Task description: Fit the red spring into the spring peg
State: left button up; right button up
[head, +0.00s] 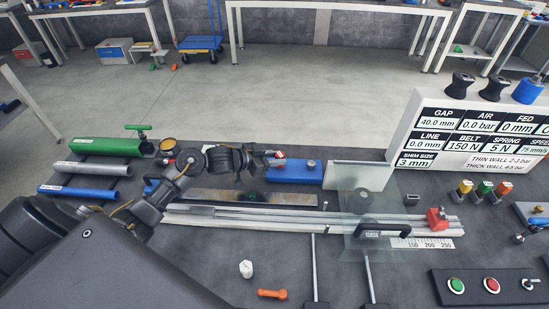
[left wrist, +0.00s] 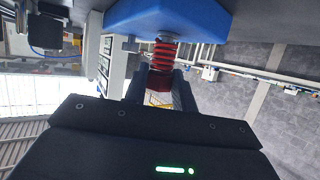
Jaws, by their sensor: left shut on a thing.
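My left gripper (head: 272,159) reaches in from the left to the blue block (head: 293,173). It is shut on the red spring (left wrist: 163,57), which stands out between the fingers in the left wrist view; there the gripper (left wrist: 160,88) is partly hidden by its own housing. The spring's far end is close to a grey metal peg (left wrist: 168,38) at the blue block (left wrist: 170,15). I cannot tell whether the spring is around the peg or just short of it. In the head view the spring is small and mostly hidden by the gripper. My right gripper is not in view.
A rail with a red stop (head: 437,219) and a clear plate (head: 368,236) lie right of my left arm. Green (head: 105,147) and blue tubes lie at the left. A sign panel (head: 470,130) stands at the right. A white nut (head: 246,269) and orange part (head: 272,294) lie in front.

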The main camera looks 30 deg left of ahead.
pick_arm(q)
jog(key=o, duration=1.1)
jog(key=shift+f, duration=0.2)
jog(key=shift+c, duration=0.2)
jog(key=b+v, duration=0.1)
jog(key=v, duration=1)
jog(key=shift+b, duration=0.3)
